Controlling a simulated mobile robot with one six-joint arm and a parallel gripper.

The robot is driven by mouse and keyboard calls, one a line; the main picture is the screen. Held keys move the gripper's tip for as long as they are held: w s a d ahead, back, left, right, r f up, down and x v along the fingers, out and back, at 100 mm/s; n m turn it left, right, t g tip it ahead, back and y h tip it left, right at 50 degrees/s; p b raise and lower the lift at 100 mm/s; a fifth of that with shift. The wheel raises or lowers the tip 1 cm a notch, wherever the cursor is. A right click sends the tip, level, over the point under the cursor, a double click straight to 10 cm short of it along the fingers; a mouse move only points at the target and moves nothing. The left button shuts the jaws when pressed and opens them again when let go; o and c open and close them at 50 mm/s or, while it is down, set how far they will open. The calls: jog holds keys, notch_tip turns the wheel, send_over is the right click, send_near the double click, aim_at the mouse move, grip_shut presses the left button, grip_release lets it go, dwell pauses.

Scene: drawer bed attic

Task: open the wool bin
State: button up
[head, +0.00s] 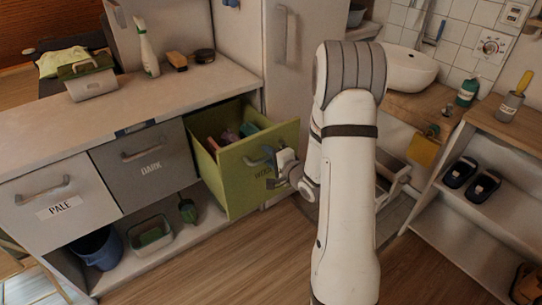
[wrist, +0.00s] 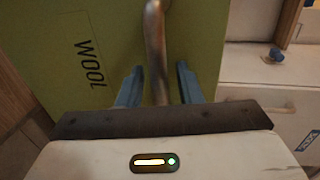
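The green wool bin (head: 232,172) is pulled out of the counter front, and its open top shows several coloured things inside. Its front, lettered WOOL, faces my gripper (head: 279,182). In the wrist view the green front (wrist: 65,40) fills the upper left, and the metal bar handle (wrist: 155,40) runs down between the two blue fingers of my gripper (wrist: 159,78). The fingers stand apart, one on each side of the handle, with a visible gap on both sides. In the head view my gripper partly hides the handle.
Left of the wool bin are the closed DARK bin (head: 150,175) and PALE bin (head: 50,222). A blue bucket (head: 100,248) and a tray (head: 150,234) sit on the shelf below. Wooden floor (head: 215,265) is clear in front. Shelves with dark shoes (head: 472,178) stand at right.

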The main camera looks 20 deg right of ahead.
jog(key=v, duration=0.7)
jog(key=shift+s, duration=0.35)
jog(key=shift+d+p, duration=0.15)
jog(key=shift+p, duration=0.15)
jog(key=s+r+n+g+h+p, duration=0.2)
jog(key=r+n+g+h+p, duration=0.15)
jog(key=r, duration=0.35)
jog(key=s+r+n+g+h+p, duration=0.3)
jog(key=r+n+p, duration=0.1)
jog(key=r, duration=0.3)
jog(key=s+a+r+n+g+y+p, duration=0.1)
jog(key=s+a+r+n+g+p, duration=0.1)
jog(key=s, duration=0.7)
jog(key=s+a+r+n+g+p, duration=0.2)
jog(key=s+a+r+n+g, duration=0.1)
jog(key=s+a+r, duration=0.4)
jog(key=shift+s+r+n+g+y, duration=0.35)
jog(key=shift+s+r+n, duration=0.4)
jog(key=shift+s+n, duration=0.15)
jog(key=shift+d, duration=0.1)
